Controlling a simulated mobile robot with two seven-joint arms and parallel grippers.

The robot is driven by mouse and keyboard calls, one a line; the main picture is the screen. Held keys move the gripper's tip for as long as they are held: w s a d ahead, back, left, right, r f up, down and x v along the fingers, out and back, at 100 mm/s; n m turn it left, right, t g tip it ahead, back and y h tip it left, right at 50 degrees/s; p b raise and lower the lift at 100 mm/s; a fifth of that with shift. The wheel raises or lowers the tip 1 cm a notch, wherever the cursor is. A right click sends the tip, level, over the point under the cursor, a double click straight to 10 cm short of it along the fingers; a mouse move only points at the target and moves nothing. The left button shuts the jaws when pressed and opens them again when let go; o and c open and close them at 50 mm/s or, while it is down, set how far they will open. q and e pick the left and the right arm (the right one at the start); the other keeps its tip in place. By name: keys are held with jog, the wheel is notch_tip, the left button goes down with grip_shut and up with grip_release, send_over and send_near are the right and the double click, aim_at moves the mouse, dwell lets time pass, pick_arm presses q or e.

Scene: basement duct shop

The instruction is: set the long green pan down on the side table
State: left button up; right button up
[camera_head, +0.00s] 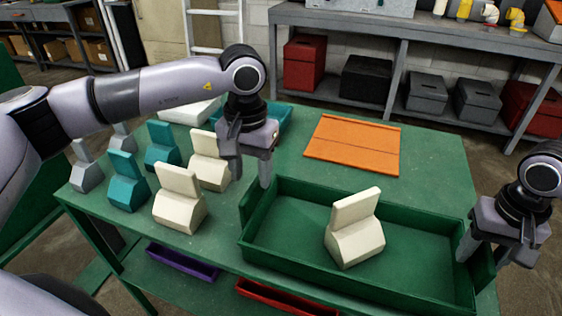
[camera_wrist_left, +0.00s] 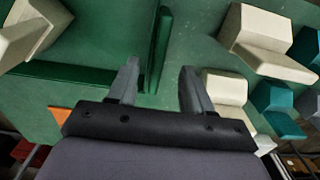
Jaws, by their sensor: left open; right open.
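The long green pan (camera_head: 411,280) stands on the green table (camera_head: 445,185) at its front right, with a cream angled block (camera_head: 355,230) inside. My left gripper (camera_head: 250,178) is open and empty at the pan's left end. In the left wrist view the pan's end wall (camera_wrist_left: 158,45) lines up between the open fingers (camera_wrist_left: 158,70); contact cannot be told. My right gripper (camera_head: 481,254) is open at the pan's right end, its fingers near the end wall on either side. I cannot tell which surface is the side table.
Several cream, teal and grey blocks (camera_head: 180,198) stand left of the pan. An orange panel (camera_head: 353,145) lies behind it, and a teal tray (camera_head: 275,124) sits behind my left gripper. Purple (camera_head: 182,262) and red (camera_head: 285,299) trays lie below the tabletop. A grey bench (camera_head: 440,40) stands behind.

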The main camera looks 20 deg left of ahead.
pick_arm(q)
notch_tip(320, 180, up, 6)
jog(key=shift+f, duration=0.1)
pick_arm(e)
jog(key=shift+r, duration=0.1)
notch_tip(320, 180, up, 12)
jog(key=shift+f, duration=0.1)
dwell(0.6)
